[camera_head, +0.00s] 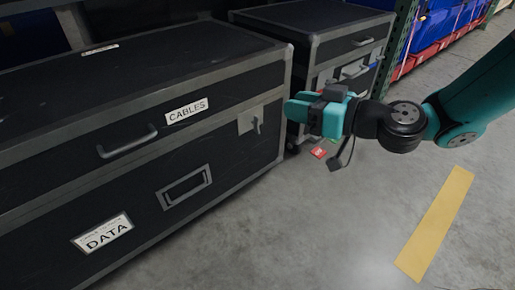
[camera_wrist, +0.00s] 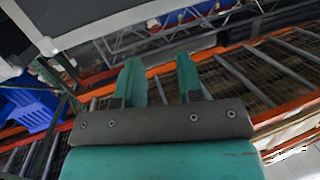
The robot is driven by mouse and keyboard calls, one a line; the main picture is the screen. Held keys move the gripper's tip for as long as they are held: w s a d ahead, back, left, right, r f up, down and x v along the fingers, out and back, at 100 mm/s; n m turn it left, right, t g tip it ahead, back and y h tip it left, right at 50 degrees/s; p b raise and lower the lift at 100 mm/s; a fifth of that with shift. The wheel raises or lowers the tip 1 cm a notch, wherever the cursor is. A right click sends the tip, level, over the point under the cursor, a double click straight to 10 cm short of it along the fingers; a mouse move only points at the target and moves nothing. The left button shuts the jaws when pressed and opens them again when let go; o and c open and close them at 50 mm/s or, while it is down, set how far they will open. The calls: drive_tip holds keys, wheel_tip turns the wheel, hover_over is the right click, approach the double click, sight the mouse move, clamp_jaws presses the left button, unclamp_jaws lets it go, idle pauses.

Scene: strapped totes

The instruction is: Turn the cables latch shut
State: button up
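The cables case (camera_head: 225,85) is a large black case with grey metal edges and a white CABLES label (camera_head: 187,111). Its latch (camera_head: 255,124) is a small grey lever on a square metal plate, right of the label near the case's right corner. The lever looks roughly upright; its exact angle is hard to tell. My teal gripper (camera_head: 291,110) is right of the latch and appears apart from it. In the wrist view my gripper (camera_wrist: 160,68) has its two fingers spread with nothing between them. The latch is not clearly seen in the wrist view.
A drawer front with a DATA label (camera_head: 102,233) is below. A second black case (camera_head: 325,35) stands behind my gripper. Shelving with blue bins (camera_head: 430,25) is at the back right. Grey floor with a yellow stripe (camera_head: 436,222) is open.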

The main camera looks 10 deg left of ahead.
drive_tip(key=w+d+f+m+t+b, duration=0.1)
drive_tip(key=w+f+t+b, duration=0.15)
drive_tip(key=f+b, duration=0.45)
drive_tip(key=w+d+f+m+t+b, duration=0.1)
drive_tip(key=w+f+t+b, duration=0.15)
drive_tip(key=f, duration=0.75)
drive_tip(key=h+p, duration=0.1)
drive_tip(key=p, duration=1.5)
approach(257, 121)
drive_tip(key=b+x, duration=0.2)
drive_tip(key=x, duration=0.2)
drive_tip(key=b+x, duration=0.2)
drive_tip(key=x, duration=0.3)
drive_tip(key=shift+w+f+b, duration=0.25)
drive_tip(key=shift+b, duration=0.05)
drive_tip(key=shift+w+a+r, duration=0.1)
drive_tip(key=shift+w+a, duration=0.2)
drive_tip(key=shift+a, duration=0.05)
drive_tip(key=shift+c, duration=0.2)
clamp_jaws()
